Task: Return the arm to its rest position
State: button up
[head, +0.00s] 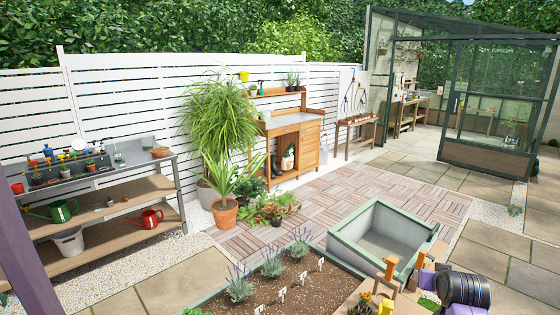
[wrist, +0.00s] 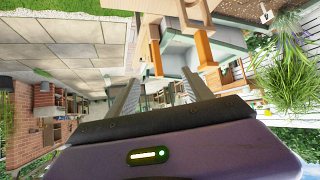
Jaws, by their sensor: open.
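The gripper appears to hang in the air above or beside a light wooden surface (head: 350,300) by the planting bed. Whether it touches anything cannot be told. My dark wrist link and purple arm parts lie to its right in the head view.
A soil bed (head: 245,300) with lavender and white labels lies left of the gripper. A green-rimmed grey trough (head: 345,238) stands just behind it. A potting bench (head: 293,150), a metal shelf bench (head: 150,190) and a greenhouse (head: 490,150) stand farther off. Paving on the right is clear.

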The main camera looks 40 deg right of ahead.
jog(key=a+r+n+t, duration=0.2)
jog(key=a+n+t, duration=0.55)
jog(key=a, duration=2.35)
jog(key=s+a+n+t+y+b, duration=0.1)
jog(key=s+a+y, duration=0.3)
jog(key=s+a, duration=0.4)
jog(key=s+a+n+t+y+b, duration=0.1)
jog(key=s+a+n+y, duration=0.2)
jog(key=a, duration=1)
jog(key=s+y, duration=0.2)
jog(key=s, duration=0.3)
jog(key=shift+s+r, duration=0.35)
